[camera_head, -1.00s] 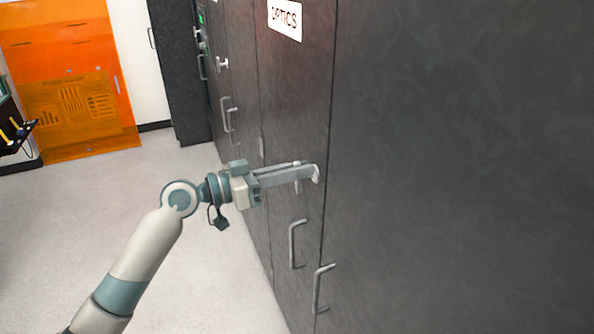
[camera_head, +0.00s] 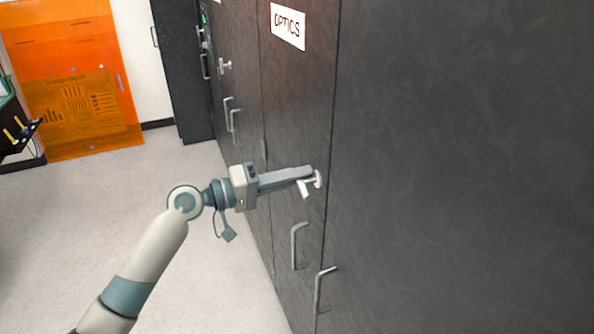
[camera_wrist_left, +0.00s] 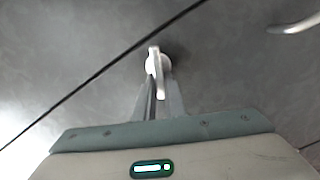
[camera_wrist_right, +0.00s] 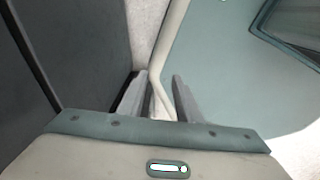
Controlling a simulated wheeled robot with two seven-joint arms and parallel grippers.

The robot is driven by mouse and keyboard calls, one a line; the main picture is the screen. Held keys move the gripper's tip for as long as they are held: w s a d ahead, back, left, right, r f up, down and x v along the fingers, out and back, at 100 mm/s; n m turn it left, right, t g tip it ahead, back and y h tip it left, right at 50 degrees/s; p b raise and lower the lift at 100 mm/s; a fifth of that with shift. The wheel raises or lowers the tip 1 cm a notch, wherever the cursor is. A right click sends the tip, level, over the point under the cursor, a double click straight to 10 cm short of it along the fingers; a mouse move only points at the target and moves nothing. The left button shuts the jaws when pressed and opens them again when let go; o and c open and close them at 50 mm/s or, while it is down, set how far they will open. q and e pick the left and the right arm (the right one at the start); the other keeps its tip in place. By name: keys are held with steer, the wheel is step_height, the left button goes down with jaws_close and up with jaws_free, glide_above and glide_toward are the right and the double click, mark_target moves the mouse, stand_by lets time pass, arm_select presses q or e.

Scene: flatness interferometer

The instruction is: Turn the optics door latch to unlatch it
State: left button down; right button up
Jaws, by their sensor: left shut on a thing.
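The optics door (camera_head: 290,110) is a dark panel with a white "OPTICS" sign (camera_head: 288,27) at its top. Its latch (camera_head: 304,189) is a pale metal lever on a round base near the door's right edge; its visible end tilts down in the head view. My left gripper (camera_head: 309,174) is shut on the latch, and its fingers partly hide it. In the left wrist view, the latch (camera_wrist_left: 155,63) rises between the fingertips (camera_wrist_left: 158,98) beside a dark door seam. My right gripper (camera_wrist_right: 160,95) is open, with its fingers apart, seen only in the right wrist view.
Below the latch is a bar handle (camera_head: 296,246) on the optics door. Another handle (camera_head: 319,288) is on the dark panel (camera_head: 460,160) to the right. An orange screen (camera_head: 75,85) stands far left. Pale floor (camera_head: 90,210) lies open along the cabinets.

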arm_select(q)
steer(key=shift+w+f+n+p, duration=0.15)
steer(key=shift+n+p, duration=0.35)
steer(key=shift+n, duration=0.6)
steer(key=shift+s+f+n+p, duration=0.15)
steer(key=shift+n+p, duration=0.3)
steer(key=shift+n, duration=0.65)
steer(key=shift+w, duration=0.1)
steer(key=c, duration=1.8)
jaws_free()
steer(key=shift+f, duration=0.1)
steer(key=shift+a, duration=0.15)
steer(key=shift+b+v, duration=3.7)
steer(key=shift+v, duration=4.85)
